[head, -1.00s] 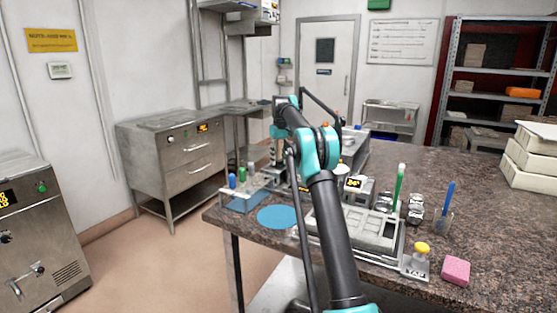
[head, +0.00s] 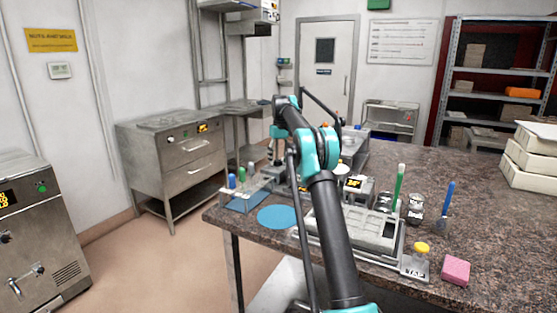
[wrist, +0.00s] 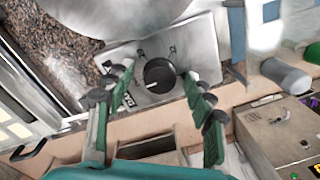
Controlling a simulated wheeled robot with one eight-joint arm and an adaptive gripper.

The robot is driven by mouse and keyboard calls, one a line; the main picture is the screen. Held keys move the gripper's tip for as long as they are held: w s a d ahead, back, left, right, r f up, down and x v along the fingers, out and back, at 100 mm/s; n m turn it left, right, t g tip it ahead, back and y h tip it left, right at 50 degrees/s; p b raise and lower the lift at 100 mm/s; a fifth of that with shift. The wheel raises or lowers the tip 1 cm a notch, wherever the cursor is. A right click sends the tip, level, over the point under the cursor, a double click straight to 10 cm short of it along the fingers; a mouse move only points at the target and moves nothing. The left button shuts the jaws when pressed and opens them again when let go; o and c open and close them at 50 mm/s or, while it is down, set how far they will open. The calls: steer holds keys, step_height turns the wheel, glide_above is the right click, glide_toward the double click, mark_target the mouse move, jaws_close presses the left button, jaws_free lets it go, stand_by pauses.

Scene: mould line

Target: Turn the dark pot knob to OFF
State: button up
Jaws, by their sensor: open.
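The dark round knob (wrist: 160,75) shows in the wrist view on the sloping steel front of a pot unit (wrist: 196,58). A short pale pointer line on it points to the lower left. Marks stand around the knob, too small to read surely. The rounded metal pot (wrist: 120,12) is just above. My gripper (wrist: 157,88) is open, with one green finger to the left and one to the right of the knob. I cannot tell whether either finger touches it. In the head view my gripper (head: 275,150) is small at the arm's end, and the knob cannot be made out.
In the head view a tube rack (head: 245,192) and a blue disc (head: 278,217) are on the dark countertop's left side. A steel mould tray (head: 370,228), a yellow-topped tap block (head: 420,262) and a pink sponge (head: 456,270) are nearer. A control box (wrist: 280,135) is at the wrist view's lower right.

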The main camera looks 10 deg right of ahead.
mark_target(279, 160)
steer(key=shift+r, duration=0.1)
steer(key=shift+d+r, duration=0.2)
steer(key=shift+r, duration=3.45)
